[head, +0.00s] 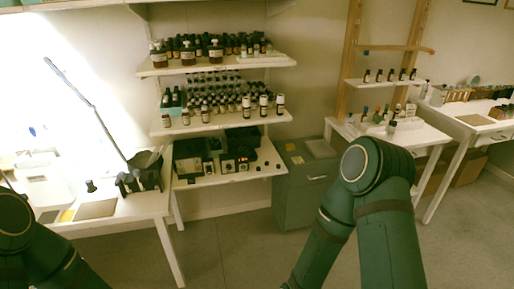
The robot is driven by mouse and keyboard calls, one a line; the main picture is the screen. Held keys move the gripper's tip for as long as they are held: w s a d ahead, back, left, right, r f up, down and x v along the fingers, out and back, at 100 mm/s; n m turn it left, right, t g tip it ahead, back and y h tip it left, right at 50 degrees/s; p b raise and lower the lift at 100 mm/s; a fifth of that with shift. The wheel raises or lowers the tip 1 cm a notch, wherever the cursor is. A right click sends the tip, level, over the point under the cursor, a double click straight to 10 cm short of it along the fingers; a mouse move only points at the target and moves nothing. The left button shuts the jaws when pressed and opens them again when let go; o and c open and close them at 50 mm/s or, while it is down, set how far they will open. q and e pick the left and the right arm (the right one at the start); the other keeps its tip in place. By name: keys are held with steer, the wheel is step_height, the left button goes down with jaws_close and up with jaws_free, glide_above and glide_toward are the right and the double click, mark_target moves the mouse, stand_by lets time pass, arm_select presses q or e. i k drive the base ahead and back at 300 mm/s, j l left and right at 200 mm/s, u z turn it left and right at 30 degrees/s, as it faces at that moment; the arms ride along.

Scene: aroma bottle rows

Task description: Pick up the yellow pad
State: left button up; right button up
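A small yellow patch that looks like the yellow pad (67,215) lies on the white table (140,206) at the left, near its front edge. It is just left of a flat tan pad (96,209). It is small in the view, so its full outline is hard to tell. My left arm shows at the lower left, below and left of the yellow pad. My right arm shows bent at the lower middle right, far from it. Neither gripper is in view.
A dark desk lamp (138,172) with a long thin arm stands on the left table. Shelves (224,122) crowded with bottles stand in the middle, beside a grey-green cabinet (306,186). More tables with bottles stand at the right. The floor (222,246) in front is clear.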

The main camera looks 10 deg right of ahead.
mark_target(288, 147)
steer(key=i+l+u, duration=0.15)
steer(key=u, duration=1.1)
steer(key=i+l, duration=0.1)
steer(key=l, duration=0.55)
steer(key=i+l, duration=0.1)
steer(key=l, duration=0.5)
steer(key=i+l, duration=0.1)
steer(key=l, duration=1.15)
steer(key=i+l, duration=0.15)
steer(key=l, duration=0.5)
steer(key=i+l, duration=0.1)
steer(key=l, duration=0.55)
steer(key=i+l, duration=0.1)
steer(key=l, duration=0.5)
steer(key=i+l, duration=0.1)
steer(key=l, duration=0.55)
